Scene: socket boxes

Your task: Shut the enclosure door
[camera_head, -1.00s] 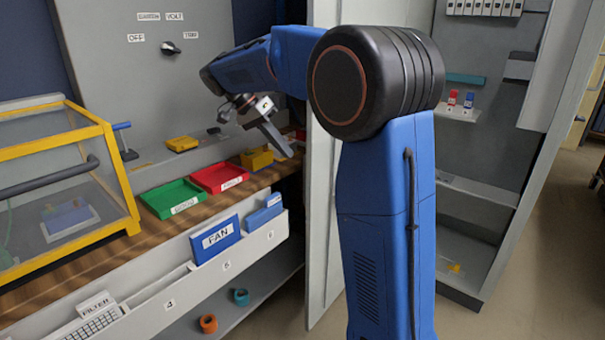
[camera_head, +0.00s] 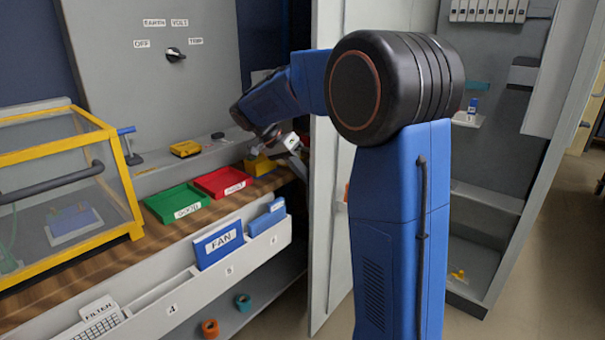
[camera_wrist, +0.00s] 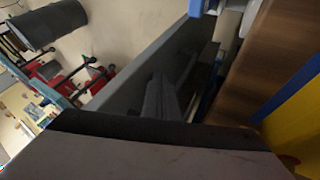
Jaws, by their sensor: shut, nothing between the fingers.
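A tall pale grey panel (camera_head: 322,230), which looks like an open door, stands on edge between the workbench and the open grey cabinet (camera_head: 485,200). My upright blue arm hides part of it and the cabinet's left side. My gripper (camera_head: 300,153) is shut and empty, low over the bench's right end, just left of the panel. I cannot tell if it touches the panel. A yellow-framed clear box (camera_head: 112,165) with a dark bar handle stands at the left of the bench. The wrist view shows a grey slab edge (camera_wrist: 135,70) close to dark gripper parts.
Green (camera_head: 180,203) and red (camera_head: 222,182) trays and a yellow block (camera_head: 258,164) sit on the wooden bench. A blue FAN folder (camera_head: 218,243) stands in the front rack. Shelves inside the cabinet hold small items. Open floor lies in front of the cabinet.

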